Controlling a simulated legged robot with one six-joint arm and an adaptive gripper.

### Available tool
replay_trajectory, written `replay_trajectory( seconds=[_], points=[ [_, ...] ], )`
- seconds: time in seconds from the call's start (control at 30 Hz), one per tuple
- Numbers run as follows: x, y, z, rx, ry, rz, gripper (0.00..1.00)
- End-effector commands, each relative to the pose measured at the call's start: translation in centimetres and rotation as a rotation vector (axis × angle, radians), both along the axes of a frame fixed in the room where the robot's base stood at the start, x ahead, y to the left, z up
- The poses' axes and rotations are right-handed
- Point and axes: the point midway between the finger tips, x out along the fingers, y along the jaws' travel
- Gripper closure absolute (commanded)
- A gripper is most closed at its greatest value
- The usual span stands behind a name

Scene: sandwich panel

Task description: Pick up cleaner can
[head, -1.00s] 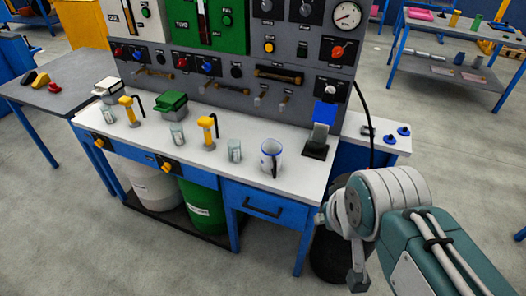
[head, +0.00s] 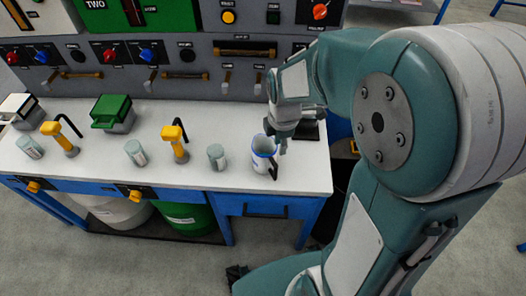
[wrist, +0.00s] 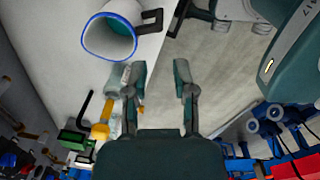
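A white can (head: 262,160) with a blue rim and a black handle stands upright near the right end of the white bench top. It is the likeliest cleaner can; I see no readable label. My gripper (head: 282,140) hangs just above and behind its right side in the head view, overlapping part of the rim. In the wrist view the can (wrist: 92,46) is at the upper left with its mouth showing, beyond the fingertips. My gripper (wrist: 161,68) is open there, with nothing between its two fingers.
Several grey jars (head: 217,157) and yellow taps (head: 175,140) stand left of the can on the bench top (head: 110,178). A green-lidded box (head: 112,113) is farther left. The control panel (head: 190,72) rises behind.

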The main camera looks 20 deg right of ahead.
Motion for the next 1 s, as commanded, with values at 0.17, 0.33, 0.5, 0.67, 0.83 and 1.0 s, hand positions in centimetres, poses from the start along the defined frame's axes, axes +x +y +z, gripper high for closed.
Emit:
replay_trajectory(
  seconds=[0.17,0.33,0.5,0.67,0.83,1.0],
  points=[
    [0.7,0.3,-2.0,-0.007,0.040,0.145,0.66],
    [0.7,0.5,-4.1,-0.008,0.048,0.162,0.66],
    [0.7,0.5,-6.8,-0.008,0.047,0.160,0.66],
    [0.7,0.5,-8.0,-0.007,0.044,0.159,0.66],
    [0.6,0.6,-10.4,-0.008,0.047,0.159,0.66],
    [0.7,0.6,-12.5,-0.007,0.044,0.159,0.66]
  ],
)
